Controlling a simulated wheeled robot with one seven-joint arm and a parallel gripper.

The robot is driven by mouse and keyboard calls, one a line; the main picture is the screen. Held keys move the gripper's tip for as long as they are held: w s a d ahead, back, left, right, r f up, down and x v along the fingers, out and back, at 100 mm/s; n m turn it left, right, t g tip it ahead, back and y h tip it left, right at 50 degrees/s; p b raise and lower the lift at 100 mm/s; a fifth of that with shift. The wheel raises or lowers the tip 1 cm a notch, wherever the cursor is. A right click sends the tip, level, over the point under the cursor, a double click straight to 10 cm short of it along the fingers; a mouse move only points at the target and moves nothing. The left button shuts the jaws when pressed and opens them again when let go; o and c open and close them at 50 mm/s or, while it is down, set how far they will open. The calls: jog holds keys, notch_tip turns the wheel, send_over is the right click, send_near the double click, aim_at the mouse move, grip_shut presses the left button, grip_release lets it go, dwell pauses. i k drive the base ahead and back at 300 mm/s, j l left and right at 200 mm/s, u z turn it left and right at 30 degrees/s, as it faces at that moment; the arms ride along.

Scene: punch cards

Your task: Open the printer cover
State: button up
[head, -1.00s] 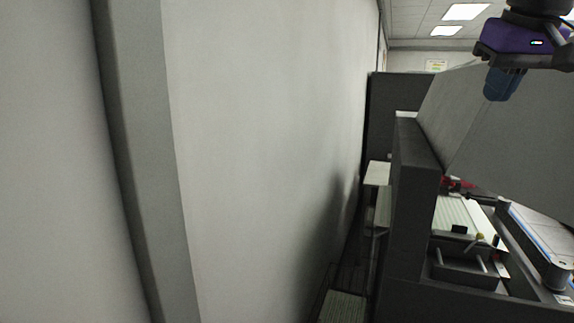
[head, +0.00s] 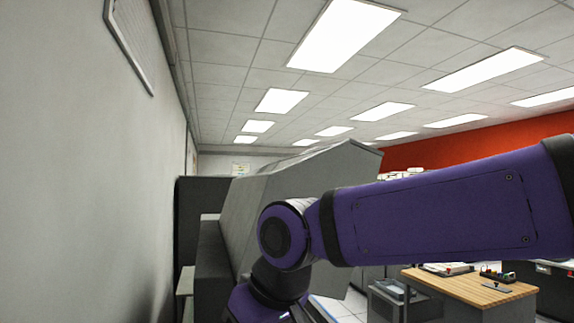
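The printer cover (head: 312,172) is a large light-grey panel in the middle of the head view. It slants up above the dark grey printer body (head: 212,262), with its upper edge high against the ceiling and far wall. My purple arm crosses in front of the cover from the right and hides much of its lower part. The arm's wrist bends down at the bottom of the view. My gripper's fingers are below the picture edge, so I cannot see whether they touch the cover. The printer's inside is hidden.
A pale wall (head: 90,190) runs close along the left. A dark cabinet or partition (head: 189,215) stands behind the printer. A wooden-topped table (head: 470,292) with small items stands at the lower right. Some pale floor shows between it and the printer.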

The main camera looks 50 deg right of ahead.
aim_at(349, 163)
jog(key=k+l, duration=0.1)
jog(key=l, duration=1.3)
jog(key=k+l, duration=0.15)
jog(key=l, duration=0.5)
jog(key=i+u, duration=0.05)
